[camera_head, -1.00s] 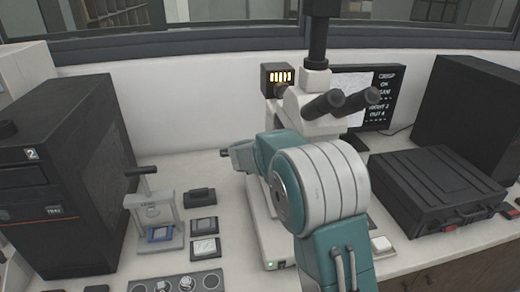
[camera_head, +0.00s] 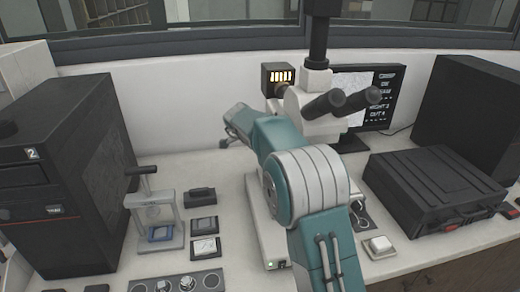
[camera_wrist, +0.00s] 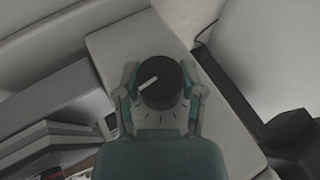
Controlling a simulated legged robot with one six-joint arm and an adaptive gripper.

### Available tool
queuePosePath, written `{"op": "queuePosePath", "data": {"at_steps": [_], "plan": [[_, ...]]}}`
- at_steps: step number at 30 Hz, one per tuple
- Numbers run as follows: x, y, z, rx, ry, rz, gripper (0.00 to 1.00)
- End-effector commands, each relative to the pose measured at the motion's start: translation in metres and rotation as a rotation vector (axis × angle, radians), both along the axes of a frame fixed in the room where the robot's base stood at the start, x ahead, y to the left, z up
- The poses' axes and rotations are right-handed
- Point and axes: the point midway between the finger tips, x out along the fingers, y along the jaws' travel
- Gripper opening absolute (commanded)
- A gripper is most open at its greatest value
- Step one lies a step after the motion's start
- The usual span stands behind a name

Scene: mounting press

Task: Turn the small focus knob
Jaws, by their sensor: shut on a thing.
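The knob (camera_wrist: 158,88) is round and black with a white pointer line, and sits on a pale housing in the wrist view. My gripper (camera_wrist: 162,76) is shut on it, one finger on each side. The pointer line slants towards the lower left. In the head view the white microscope (camera_head: 305,108) with black eyepieces stands behind my teal and white arm.
A black tower (camera_head: 60,190) stands at the left, beside a small hand press (camera_head: 158,215). A black case (camera_head: 432,190) lies to the right, with a screen (camera_head: 385,100) behind. A small white-topped box (camera_head: 380,246) sits near the front edge.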

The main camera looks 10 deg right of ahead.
Motion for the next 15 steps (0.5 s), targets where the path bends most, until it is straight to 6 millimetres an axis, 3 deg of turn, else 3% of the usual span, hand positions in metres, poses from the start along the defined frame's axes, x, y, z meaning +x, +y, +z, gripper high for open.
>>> {"op": "queuePosePath", "data": {"at_steps": [15], "plan": [[0.0005, -0.0023, -0.0037, -0.002, 0.32, -0.002, 0.04]]}}
